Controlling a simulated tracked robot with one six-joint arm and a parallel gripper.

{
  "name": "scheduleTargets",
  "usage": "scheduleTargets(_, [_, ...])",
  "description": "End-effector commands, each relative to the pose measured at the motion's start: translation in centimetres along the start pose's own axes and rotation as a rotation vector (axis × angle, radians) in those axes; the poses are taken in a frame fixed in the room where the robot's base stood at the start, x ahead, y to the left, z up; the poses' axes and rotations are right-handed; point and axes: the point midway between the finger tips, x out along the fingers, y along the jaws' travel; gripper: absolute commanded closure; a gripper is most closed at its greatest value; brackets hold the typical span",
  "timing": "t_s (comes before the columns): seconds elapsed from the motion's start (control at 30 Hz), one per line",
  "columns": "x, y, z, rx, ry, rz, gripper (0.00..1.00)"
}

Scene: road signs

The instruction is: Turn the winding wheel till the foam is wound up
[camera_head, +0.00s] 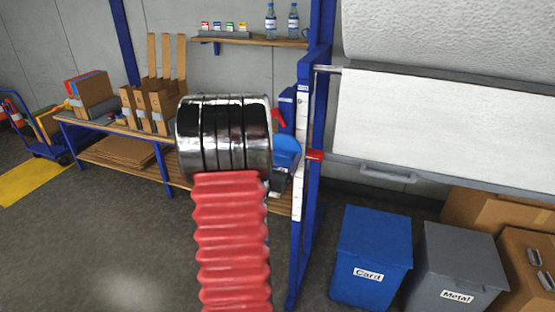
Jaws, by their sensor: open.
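A thick white textured roll (450,30), which looks like the foam, fills the top right. A smooth white sheet (440,125) hangs below it, between a grey upper bar and a grey lower bar with a handle (388,174). A blue rounded part (287,150), possibly the winding wheel, shows beside the blue upright, mostly covered by my arm. Small red parts show near it. My arm, with a shiny metal cylinder and red ribbed sleeve, reaches up the middle. My gripper is hidden behind it; contact with the wheel cannot be seen.
A blue Card bin (371,245) and a grey Metal bin (455,270) stand at lower right, beside cardboard boxes (527,262). A workbench (110,130) with cardboard stands behind at left. A shelf (250,40) holds bottles. Floor at lower left is clear.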

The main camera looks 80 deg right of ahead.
Motion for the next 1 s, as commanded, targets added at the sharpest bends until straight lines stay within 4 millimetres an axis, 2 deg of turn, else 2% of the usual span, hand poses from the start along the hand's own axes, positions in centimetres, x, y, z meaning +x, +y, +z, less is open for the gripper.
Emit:
scheduleTargets(0.13, [0.0,-0.1,0.0,0.000,0.000,-0.001,0.12])
scheduleTargets(0.7, [-0.1,-0.2,0.0,0.000,0.000,-0.003,0.53])
scheduleTargets(0.73, [-1.2,-0.1,0.0,-0.001,-0.001,-0.004,0.54])
scheduleTargets(0.8, [-0.6,-0.2,0.0,0.001,0.000,-0.004,0.54])
scheduleTargets(1.0, [-0.2,-0.3,0.0,0.020,0.000,-0.005,0.54])
